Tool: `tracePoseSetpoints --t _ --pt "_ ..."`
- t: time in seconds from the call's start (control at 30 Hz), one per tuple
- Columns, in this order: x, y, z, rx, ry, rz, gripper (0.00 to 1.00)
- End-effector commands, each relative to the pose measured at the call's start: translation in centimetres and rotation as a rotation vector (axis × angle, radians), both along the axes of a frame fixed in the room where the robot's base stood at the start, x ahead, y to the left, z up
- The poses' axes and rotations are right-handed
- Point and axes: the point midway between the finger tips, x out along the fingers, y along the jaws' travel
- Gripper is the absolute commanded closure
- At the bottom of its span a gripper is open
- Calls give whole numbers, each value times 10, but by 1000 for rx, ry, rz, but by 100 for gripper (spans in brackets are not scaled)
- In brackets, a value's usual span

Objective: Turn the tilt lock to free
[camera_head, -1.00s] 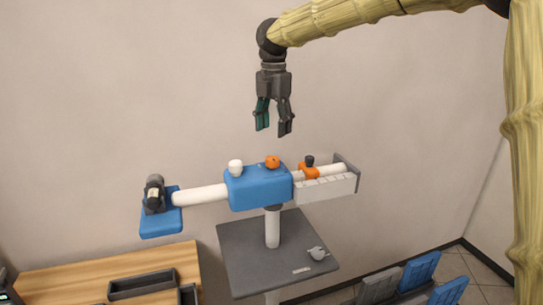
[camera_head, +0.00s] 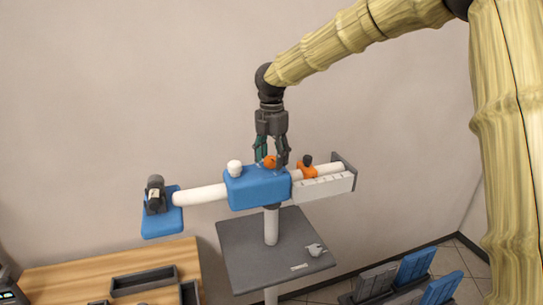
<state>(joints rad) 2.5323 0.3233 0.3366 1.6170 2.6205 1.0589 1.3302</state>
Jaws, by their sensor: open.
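A blue block (camera_head: 258,190) sits on a white horizontal boom on top of a white post. An orange knob (camera_head: 269,161) and a white knob (camera_head: 234,168) stand on the block's top. Which knob is the tilt lock I cannot tell from any label. My gripper (camera_head: 270,160) points straight down with its fingers apart, one on each side of the orange knob. The fingers partly hide the knob. Whether they touch it I cannot tell. An orange clamp (camera_head: 307,171) with a black knob (camera_head: 307,158) sits further right on the boom.
A camera (camera_head: 155,194) stands on a blue plate (camera_head: 162,225) at the boom's left end. A pale ruled box (camera_head: 323,188) hangs at the right. A grey shelf (camera_head: 250,261) lies below. A wooden bench (camera_head: 70,274) and folding chairs (camera_head: 415,268) stand lower down.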

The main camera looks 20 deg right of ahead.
Motion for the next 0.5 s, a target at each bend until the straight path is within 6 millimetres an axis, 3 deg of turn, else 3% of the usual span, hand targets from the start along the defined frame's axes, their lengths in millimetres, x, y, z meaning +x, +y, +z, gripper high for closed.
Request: tracePoseSetpoints --t 0.07,0.3,0.5 --pt "0 0 0 0 0 0 45" --pt "0 0 0 0 0 0 89" --pt "0 0 0 0 0 5 89"
